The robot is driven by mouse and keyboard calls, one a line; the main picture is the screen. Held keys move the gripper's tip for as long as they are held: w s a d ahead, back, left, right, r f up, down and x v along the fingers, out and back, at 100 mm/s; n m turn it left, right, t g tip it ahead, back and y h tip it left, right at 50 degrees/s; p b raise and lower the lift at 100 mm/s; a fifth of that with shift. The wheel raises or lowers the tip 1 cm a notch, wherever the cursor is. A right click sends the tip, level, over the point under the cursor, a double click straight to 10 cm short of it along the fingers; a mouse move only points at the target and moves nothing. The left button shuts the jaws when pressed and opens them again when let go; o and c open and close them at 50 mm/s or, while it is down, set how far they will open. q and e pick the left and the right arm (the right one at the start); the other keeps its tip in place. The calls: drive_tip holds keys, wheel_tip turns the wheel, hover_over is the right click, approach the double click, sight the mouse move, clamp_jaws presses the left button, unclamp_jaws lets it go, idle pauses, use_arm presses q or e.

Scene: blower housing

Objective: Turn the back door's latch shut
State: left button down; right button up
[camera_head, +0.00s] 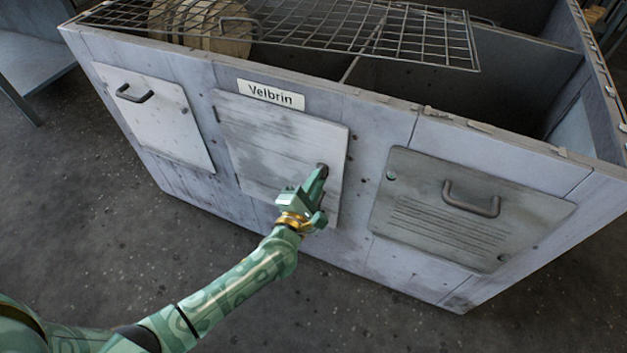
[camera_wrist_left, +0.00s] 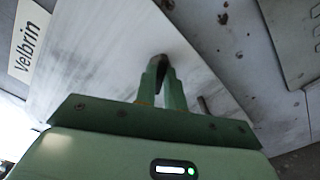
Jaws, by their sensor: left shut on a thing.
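A pale grey door (camera_head: 262,140) sits in the housing's near wall, under a white plate reading "Velbrin" (camera_head: 271,94). It lies flat against the wall as far as I can see. A small dark latch (camera_head: 321,167) shows near the door's right edge. My left gripper (camera_head: 320,176) reaches it from below, its fingers shut on it. In the left wrist view the fingertips (camera_wrist_left: 160,72) close around the dark latch (camera_wrist_left: 157,60), and they hide most of it, so its exact angle cannot be told. My right gripper is not in view.
A panel with a dark handle (camera_head: 160,117) is left of the door. A louvred panel with a handle (camera_head: 470,207) is to its right. A wire grid (camera_head: 400,38) lies over the housing's open top. The concrete floor (camera_head: 90,225) in front is clear.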

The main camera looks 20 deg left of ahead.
use_arm(q)
drive_tip(key=shift+d+f+m+p, duration=0.15)
drive_tip(key=shift+m+p, duration=1)
drive_tip(key=shift+m, duration=2.15)
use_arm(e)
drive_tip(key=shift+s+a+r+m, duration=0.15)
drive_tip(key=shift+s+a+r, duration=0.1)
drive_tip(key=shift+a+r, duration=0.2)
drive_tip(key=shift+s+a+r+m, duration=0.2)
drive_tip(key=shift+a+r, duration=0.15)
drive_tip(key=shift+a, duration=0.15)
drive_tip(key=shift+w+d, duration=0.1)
use_arm(q)
drive_tip(key=c, duration=1.5)
unclamp_jaws()
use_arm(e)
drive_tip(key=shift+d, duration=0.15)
